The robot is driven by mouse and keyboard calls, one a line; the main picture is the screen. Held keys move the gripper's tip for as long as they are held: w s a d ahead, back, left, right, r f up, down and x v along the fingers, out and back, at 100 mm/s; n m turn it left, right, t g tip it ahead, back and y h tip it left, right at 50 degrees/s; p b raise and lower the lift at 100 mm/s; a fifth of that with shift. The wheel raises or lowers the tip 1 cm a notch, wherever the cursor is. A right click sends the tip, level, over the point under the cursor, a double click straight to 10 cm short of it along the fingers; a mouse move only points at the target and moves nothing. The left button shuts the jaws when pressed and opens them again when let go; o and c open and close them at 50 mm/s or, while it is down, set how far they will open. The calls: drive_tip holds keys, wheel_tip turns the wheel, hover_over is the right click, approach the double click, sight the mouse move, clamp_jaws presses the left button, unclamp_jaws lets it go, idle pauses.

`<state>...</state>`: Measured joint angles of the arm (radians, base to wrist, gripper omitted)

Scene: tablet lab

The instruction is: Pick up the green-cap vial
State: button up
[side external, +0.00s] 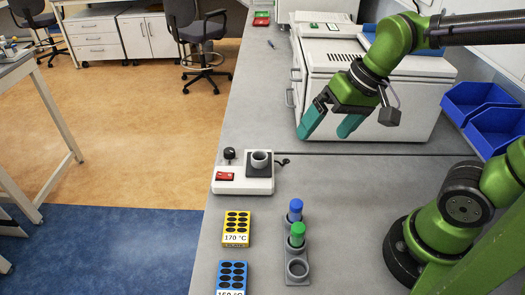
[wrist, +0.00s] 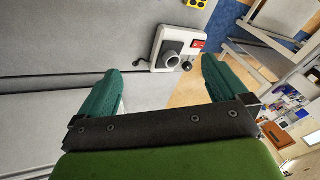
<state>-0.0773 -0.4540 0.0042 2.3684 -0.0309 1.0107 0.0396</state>
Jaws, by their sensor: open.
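The green-cap vial (side external: 297,235) stands upright in the middle hole of a small grey rack (side external: 304,254) near the front of the bench in the side view. A blue-cap vial (side external: 295,210) stands in the hole behind it, and the front hole is empty. My gripper (side external: 330,133) is open and empty, held above the bench in front of the white machine, well behind and above the rack. In the wrist view the two teal fingers of my gripper (wrist: 160,95) are spread wide with nothing between them. The green-cap vial does not show in the wrist view.
A white device with a round holder (side external: 245,172) sits left of my gripper; it also shows in the wrist view (wrist: 175,48). Yellow (side external: 236,229) and blue (side external: 232,277) blocks lie left of the rack. Blue bins (side external: 480,105) and a white machine (side external: 370,80) stand behind.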

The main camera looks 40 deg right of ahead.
drive_tip(key=s+d+r+t, duration=0.2)
drive_tip(key=shift+s+d+r+t, duration=0.1)
drive_tip(key=shift+r+t, duration=0.05)
drive_tip(key=shift+t, duration=0.15)
drive_tip(key=shift+r, duration=0.25)
drive_tip(key=shift+c, duration=1.1)
drive_tip(key=shift+d+r, duration=0.1)
drive_tip(key=shift+d, duration=0.05)
drive_tip(key=c, duration=0.5)
